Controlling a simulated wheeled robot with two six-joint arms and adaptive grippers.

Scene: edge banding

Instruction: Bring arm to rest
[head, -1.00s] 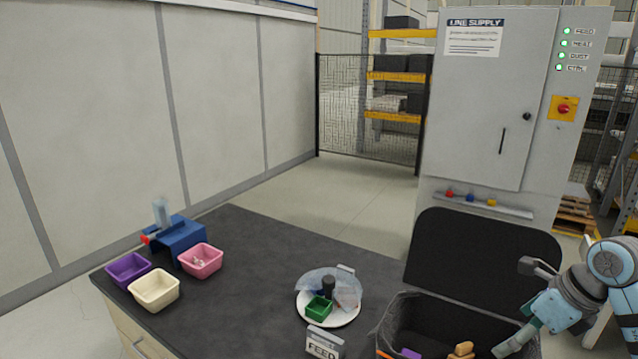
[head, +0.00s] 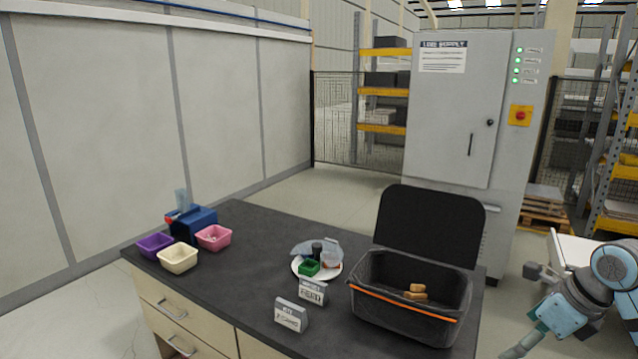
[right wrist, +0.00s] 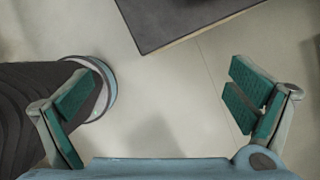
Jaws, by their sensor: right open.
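My right arm comes in at the right edge of the head view, and its gripper (head: 524,343) hangs beside the table's right end, over the floor. In the right wrist view the right gripper (right wrist: 160,105) is open, with its green-padded fingers wide apart and only pale floor between them. A dark round part beside the left finger cannot be made out fully. My left gripper shows in neither view.
A dark-topped table (head: 250,260) holds a black lidded bin (head: 400,322) with tan pieces, a white plate (head: 298,270) with a green box, two signs, a blue device (head: 195,222) and small purple, cream and pink bins. A grey cabinet (head: 465,120) stands behind.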

